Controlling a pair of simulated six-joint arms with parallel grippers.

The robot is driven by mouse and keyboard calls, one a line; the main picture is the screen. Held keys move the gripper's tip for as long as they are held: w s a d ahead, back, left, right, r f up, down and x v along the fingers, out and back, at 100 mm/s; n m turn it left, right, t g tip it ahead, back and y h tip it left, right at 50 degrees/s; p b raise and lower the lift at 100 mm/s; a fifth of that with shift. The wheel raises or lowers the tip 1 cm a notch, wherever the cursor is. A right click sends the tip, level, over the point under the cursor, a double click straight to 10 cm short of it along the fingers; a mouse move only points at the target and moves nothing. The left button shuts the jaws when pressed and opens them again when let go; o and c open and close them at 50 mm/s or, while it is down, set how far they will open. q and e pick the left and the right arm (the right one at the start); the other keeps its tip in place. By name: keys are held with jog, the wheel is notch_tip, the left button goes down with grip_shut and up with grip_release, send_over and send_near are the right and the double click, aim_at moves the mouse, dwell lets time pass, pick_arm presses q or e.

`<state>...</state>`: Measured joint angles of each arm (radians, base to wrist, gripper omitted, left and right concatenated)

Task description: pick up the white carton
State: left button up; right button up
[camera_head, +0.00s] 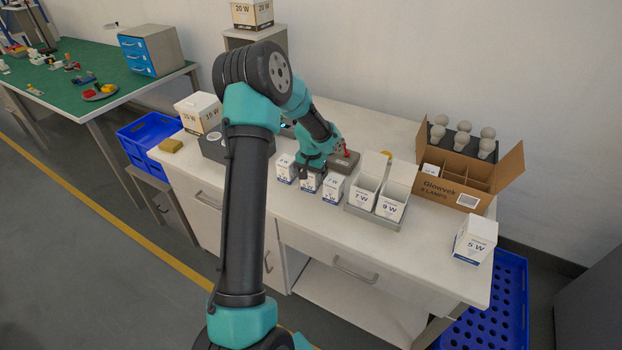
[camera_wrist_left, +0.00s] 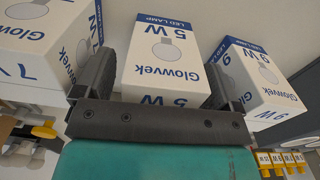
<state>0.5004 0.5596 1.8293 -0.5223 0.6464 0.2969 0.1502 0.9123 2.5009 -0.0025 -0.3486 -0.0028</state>
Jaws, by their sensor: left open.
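Several white lamp cartons stand on the bench. Three small ones are in a row under my left gripper (camera_head: 310,170): a left carton (camera_head: 286,169), a middle carton (camera_head: 308,184) and a right carton (camera_head: 332,188). In the left wrist view a white 5 W carton (camera_wrist_left: 162,52) stands between the two open fingers of the left gripper (camera_wrist_left: 160,82). A 7 W carton (camera_wrist_left: 38,45) is outside the left finger and a 9 W carton (camera_wrist_left: 255,78) outside the right one. Finger contact cannot be told. My right gripper is not in view.
A closed 5 W carton (camera_head: 474,241) is near the right end. A brown divided box (camera_head: 455,180) and bulbs (camera_head: 462,136) stand behind.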

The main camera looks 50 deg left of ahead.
pick_arm(q)
jog(key=shift+c, duration=0.3)
jog(key=c, duration=1)
jog(key=shift+o, duration=0.2)
notch_tip(320, 180, up, 10)
jog(key=shift+r, duration=0.1)
jog(key=shift+w, duration=0.1)
